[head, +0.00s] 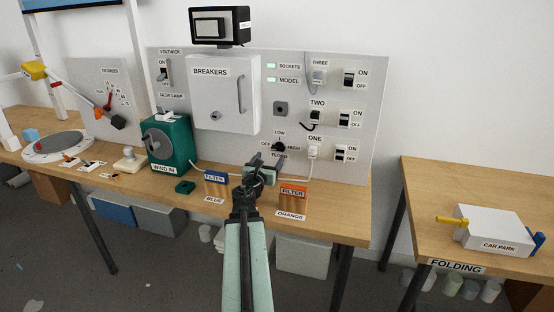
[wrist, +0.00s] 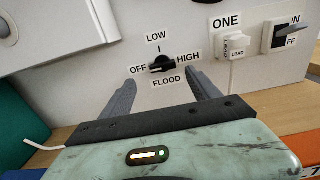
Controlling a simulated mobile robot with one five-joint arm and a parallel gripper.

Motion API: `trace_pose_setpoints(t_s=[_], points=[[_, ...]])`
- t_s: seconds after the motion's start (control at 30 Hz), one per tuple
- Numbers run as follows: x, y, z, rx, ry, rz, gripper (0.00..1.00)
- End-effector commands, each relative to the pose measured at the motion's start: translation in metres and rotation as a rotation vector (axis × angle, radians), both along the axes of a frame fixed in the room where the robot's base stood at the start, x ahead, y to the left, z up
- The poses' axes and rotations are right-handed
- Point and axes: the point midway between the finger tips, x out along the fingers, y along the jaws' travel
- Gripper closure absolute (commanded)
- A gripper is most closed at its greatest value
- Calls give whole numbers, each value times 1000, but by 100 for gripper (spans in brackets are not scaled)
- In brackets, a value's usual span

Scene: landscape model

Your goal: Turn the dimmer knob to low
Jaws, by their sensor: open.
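The dimmer knob (wrist: 161,65) is a small black knob on the grey panel, with LOW above it, OFF to its left, HIGH to its right and FLOOD below. Its bar lies roughly level, along the OFF–HIGH line; I cannot tell which end is the pointer. In the head view the knob (head: 279,148) sits low on the panel, just beyond my gripper. My gripper (wrist: 160,80) is open and empty, its fingers pointing at the panel on either side of the FLOOD label. It also shows in the head view (head: 262,172), in front of the knob. Contact with the knob is not visible.
The white breakers box (head: 222,95) juts out above left. The plug in socket ONE (wrist: 234,45) and its switch (wrist: 284,36) are right of the knob. A blue filter (head: 216,184) and an orange filter (head: 292,197) stand on the bench below. A green wind-in box (head: 168,142) is left.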

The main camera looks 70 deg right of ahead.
Motion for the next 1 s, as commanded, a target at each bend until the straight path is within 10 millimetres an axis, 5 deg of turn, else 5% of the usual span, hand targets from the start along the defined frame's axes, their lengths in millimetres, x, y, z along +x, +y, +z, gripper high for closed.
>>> trace_pose_setpoints(t_s=[0.27, 0.67, 0.93, 1.0], points=[[-4, -11, 1, -2, 8, -6, 29], [0, -77, 1, -2, 5, -6, 29], [-1, -80, 1, -2, 5, -6, 29], [-1, -80, 1, -2, 5, -6, 46]])
